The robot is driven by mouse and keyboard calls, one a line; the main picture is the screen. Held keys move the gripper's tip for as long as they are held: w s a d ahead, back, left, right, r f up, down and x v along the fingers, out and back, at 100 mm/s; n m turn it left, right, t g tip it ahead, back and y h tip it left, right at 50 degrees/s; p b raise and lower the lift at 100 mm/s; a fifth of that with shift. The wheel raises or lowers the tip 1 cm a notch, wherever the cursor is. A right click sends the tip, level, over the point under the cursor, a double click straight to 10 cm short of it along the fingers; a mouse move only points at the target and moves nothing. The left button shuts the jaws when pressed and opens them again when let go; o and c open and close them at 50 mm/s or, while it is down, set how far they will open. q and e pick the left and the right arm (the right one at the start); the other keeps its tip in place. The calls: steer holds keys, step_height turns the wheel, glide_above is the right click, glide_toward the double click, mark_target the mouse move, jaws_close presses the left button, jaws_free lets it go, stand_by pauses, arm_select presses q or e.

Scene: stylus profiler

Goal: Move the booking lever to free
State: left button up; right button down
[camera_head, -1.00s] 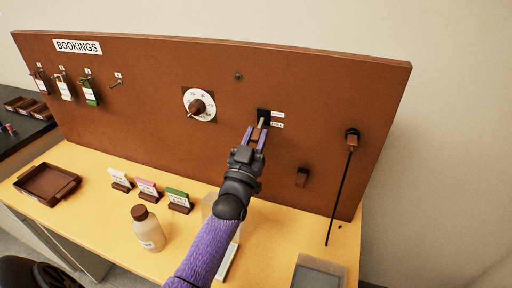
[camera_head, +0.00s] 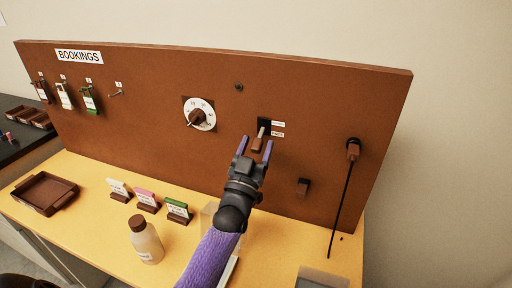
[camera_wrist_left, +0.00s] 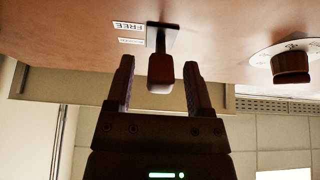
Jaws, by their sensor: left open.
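The booking lever (camera_head: 257,145) has a brown handle on a pale stem, coming out of a black plate (camera_head: 265,124) on the brown panel. In the left wrist view the handle (camera_wrist_left: 161,72) shows between the fingertips, and the FREE label (camera_wrist_left: 128,27) is upside down. My left gripper (camera_head: 255,149) is open in front of the lever, one finger on each side, with gaps to the handle. My right gripper is not in view.
A white dial (camera_head: 200,114) is left of the lever. A plug with a black cable (camera_head: 353,150) and a small brown block (camera_head: 303,187) are to the right. A bottle (camera_head: 146,241), several card stands and a brown tray (camera_head: 45,194) are on the yellow table (camera_head: 90,225).

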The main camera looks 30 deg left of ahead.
arm_select(q)
steer(key=shift+s, duration=0.1)
steer(key=v, duration=0.9)
steer(key=shift+s+d+f, duration=0.15)
steer(key=shift+s+f, duration=0.1)
steer(key=shift+s, duration=0.05)
